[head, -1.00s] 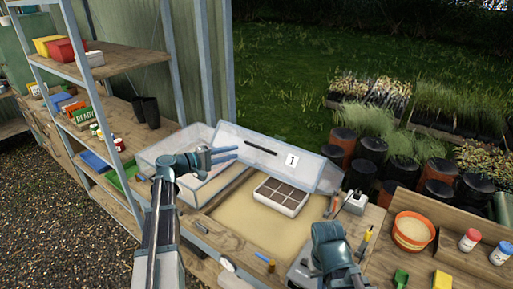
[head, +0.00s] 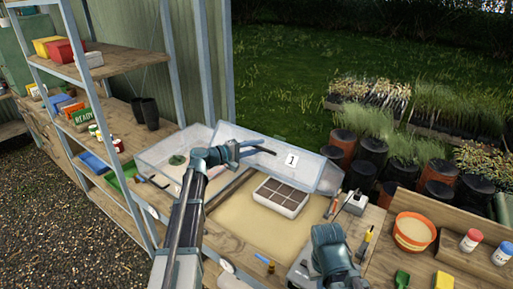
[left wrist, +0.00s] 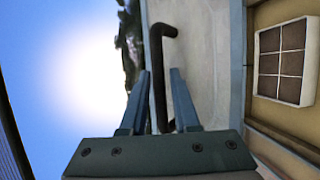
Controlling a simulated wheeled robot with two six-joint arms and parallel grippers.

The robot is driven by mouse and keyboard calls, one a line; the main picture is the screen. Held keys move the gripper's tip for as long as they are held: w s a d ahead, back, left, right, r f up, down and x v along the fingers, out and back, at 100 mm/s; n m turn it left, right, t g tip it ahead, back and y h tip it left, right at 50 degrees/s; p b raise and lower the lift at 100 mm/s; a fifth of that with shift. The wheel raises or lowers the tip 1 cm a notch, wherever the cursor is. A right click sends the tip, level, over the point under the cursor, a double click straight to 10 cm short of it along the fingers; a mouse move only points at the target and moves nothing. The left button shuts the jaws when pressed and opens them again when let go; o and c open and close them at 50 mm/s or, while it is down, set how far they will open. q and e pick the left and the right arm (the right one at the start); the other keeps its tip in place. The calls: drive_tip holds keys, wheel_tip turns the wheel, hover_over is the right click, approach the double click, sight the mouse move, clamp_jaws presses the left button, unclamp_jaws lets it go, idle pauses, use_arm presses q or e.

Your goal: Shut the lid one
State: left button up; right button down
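My left gripper (head: 259,147) is at this handle. In the left wrist view its two fingers (left wrist: 159,85) stand apart, one on each side of the bar, with a gap visible on both sides. My right arm's dark wrist (head: 330,247) is at the front right of the bench; its fingers cannot be made out.
A seed tray with brown cells (head: 281,197) sits on the sandy bed (head: 245,215) in front of the lid. Hand tools and a grey box (head: 355,203) lie to its right. An orange pot (head: 413,231) stands further right. Metal shelves (head: 110,110) rise at the left.

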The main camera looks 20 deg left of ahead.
use_arm(q)
clamp_jaws()
idle(1.3)
